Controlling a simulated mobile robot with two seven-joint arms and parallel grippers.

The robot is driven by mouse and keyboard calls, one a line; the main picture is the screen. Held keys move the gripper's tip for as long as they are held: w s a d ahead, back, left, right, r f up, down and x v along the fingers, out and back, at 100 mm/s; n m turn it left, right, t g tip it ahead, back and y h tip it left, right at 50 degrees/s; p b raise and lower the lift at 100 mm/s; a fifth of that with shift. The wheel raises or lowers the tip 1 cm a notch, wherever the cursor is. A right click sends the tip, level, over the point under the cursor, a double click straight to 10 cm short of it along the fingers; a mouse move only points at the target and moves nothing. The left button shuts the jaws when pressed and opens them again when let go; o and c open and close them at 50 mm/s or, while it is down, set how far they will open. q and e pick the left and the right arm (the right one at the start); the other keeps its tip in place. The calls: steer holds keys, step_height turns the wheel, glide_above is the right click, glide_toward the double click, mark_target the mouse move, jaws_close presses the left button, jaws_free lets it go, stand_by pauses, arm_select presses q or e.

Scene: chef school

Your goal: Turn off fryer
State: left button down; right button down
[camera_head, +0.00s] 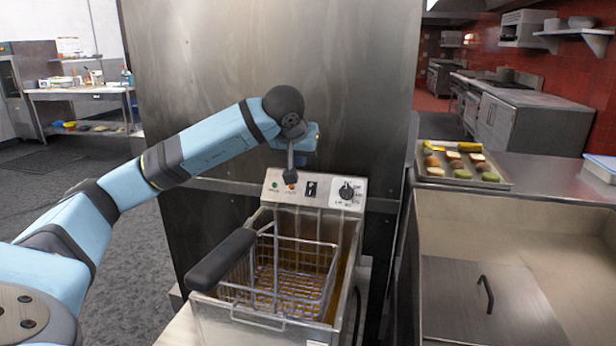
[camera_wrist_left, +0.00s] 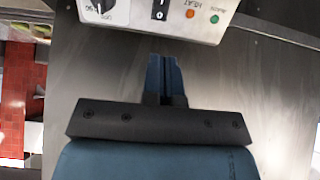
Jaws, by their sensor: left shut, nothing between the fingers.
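The fryer (camera_head: 318,230) stands in the middle of the head view. Its slanted panel carries a green light, an orange light, a black rocker switch (camera_head: 311,188) and a dial knob (camera_head: 346,191). In the wrist view the switch (camera_wrist_left: 160,9) shows white 1 and 0 marks, between the knob (camera_wrist_left: 102,7) and the orange light (camera_wrist_left: 190,13). My left gripper (camera_head: 291,170) is shut and empty above the panel's left part. In the wrist view its fingertips (camera_wrist_left: 164,58) point towards the panel, just short of its edge below the switch. My right gripper is not in view.
A wire basket (camera_head: 285,270) with a black handle (camera_head: 222,260) sits in the fryer. A dark metal wall (camera_head: 220,100) rises behind it. A tray of food (camera_head: 463,175) lies on the counter to the right. A shelf table (camera_head: 85,92) stands far left.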

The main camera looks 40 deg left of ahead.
mark_target(312, 186)
arm_select(q)
steer(key=x, duration=0.4)
steer(key=b+x, duration=0.1)
steer(key=x, duration=0.4)
steer(key=b+x, duration=0.1)
steer(key=x, duration=0.3)
steer(key=shift+w+a+r, duration=0.1)
steer(key=shift+w+a, duration=0.15)
steer(key=shift+w, duration=0.3)
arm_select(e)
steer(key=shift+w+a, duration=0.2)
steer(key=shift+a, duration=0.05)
arm_select(q)
steer(key=shift+a+r+p, duration=0.1)
steer(key=shift+p, duration=0.25)
steer(key=shift+w+r+p, duration=0.1)
steer(key=shift+w+p, duration=0.05)
steer(key=shift+p, duration=0.45)
steer(key=shift+f, duration=0.35)
steer(key=shift+s+d+f, duration=0.3)
steer(key=shift+s+f, duration=0.05)
steer(key=shift+s, duration=0.25)
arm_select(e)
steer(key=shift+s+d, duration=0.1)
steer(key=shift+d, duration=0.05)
